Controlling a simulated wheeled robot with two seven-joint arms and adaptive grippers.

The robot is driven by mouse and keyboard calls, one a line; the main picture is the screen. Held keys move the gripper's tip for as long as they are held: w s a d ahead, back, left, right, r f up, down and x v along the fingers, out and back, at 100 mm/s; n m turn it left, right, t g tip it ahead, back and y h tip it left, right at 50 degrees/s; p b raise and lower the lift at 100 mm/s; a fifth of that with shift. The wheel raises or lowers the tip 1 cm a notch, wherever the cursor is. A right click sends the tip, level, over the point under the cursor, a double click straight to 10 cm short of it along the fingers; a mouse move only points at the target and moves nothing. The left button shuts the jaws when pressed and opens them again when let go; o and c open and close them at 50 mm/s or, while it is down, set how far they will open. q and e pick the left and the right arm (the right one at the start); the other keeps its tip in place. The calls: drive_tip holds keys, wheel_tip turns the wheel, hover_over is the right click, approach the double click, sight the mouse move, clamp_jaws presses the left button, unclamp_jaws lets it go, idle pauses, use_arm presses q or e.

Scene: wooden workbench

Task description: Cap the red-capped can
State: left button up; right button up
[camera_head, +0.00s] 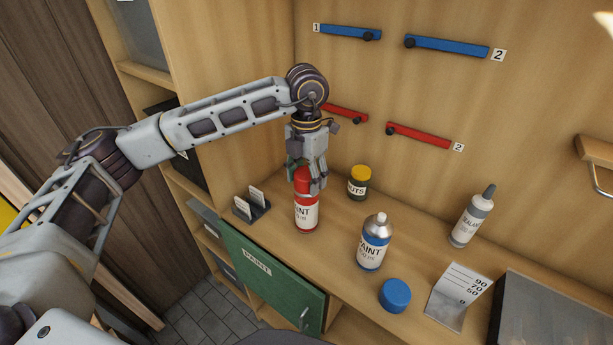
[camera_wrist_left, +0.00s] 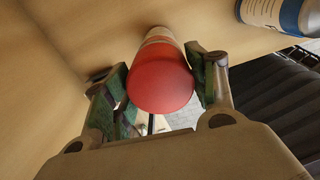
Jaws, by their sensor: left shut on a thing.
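The red-capped can (camera_head: 306,215) stands upright on the workbench, with a red cap on its top and a white label marked paint. My left gripper (camera_head: 307,182) comes down from above and is shut on the red cap (camera_head: 303,180). In the left wrist view the red cap (camera_wrist_left: 161,82) sits between the two fingers, with the can's body behind it. A second paint can (camera_head: 374,244), with a blue band and a bare silver top, stands to the right. A loose blue cap (camera_head: 395,295) lies on the bench in front of it. My right gripper is not in view.
A yellow-lidded nuts jar (camera_head: 358,184) stands just behind the red-capped can. A small card holder (camera_head: 251,207) is to its left. A sealant bottle (camera_head: 472,216), a scale plate (camera_head: 458,296) and a dark box (camera_head: 550,312) are at the right. Blue and red bars hang on the back wall.

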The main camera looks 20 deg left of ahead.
use_arm(q)
drive_tip(key=shift+f+b, duration=0.15)
drive_tip(key=shift+b, duration=0.15)
idle(0.6)
drive_tip(key=o, duration=0.8)
drive_tip(key=shift+c, duration=0.2)
drive_tip(key=o, duration=0.4)
drive_tip(key=shift+r+p, duration=1.6)
drive_tip(key=shift+r, duration=1.9)
